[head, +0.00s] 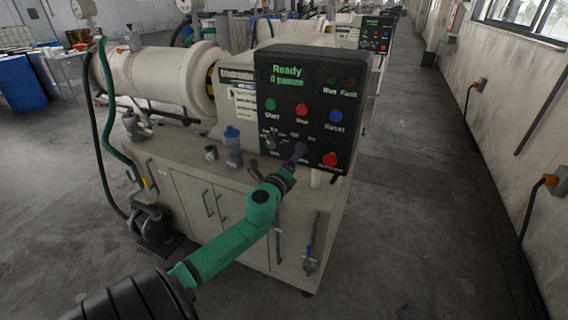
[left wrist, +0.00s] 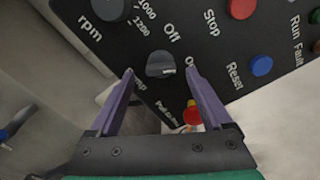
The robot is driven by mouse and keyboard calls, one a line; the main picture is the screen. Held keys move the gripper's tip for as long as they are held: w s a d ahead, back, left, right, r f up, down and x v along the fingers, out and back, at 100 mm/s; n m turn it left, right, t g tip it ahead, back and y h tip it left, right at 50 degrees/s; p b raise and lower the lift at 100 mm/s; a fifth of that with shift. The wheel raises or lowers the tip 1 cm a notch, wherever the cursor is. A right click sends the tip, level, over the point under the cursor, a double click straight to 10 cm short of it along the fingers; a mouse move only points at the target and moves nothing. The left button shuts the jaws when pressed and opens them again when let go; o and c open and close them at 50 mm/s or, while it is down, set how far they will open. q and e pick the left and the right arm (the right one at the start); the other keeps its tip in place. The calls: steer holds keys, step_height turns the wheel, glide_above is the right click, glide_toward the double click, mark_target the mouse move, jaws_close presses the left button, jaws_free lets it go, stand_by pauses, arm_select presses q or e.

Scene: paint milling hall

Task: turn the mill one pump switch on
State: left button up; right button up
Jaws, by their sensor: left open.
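The dark control panel (head: 316,125) of the nearest mill has a green "Ready" display (head: 287,73) on top. In the left wrist view, the pump switch (left wrist: 160,65) is a small dark rotary knob with "Off" and partly hidden "On" labels beside it. I cannot tell surely which label it points at. My left gripper (left wrist: 159,73) is open, its two purple fingertips on either side of the knob, with small gaps visible. My right gripper is not in view.
A red emergency knob (left wrist: 192,115) sits close to the right finger; it also shows in the head view (head: 330,160). Start (head: 271,104), Stop (head: 302,110) and Reset (head: 336,116) buttons are above. A blue-lidded bottle (head: 233,146) and small jar (head: 210,153) stand on the bench left of the panel.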

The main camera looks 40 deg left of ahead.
arm_select(q)
steer(key=b+v, duration=0.2)
steer(key=v, duration=1)
steer(key=shift+s+d, duration=0.15)
steer(key=shift+s, duration=0.15)
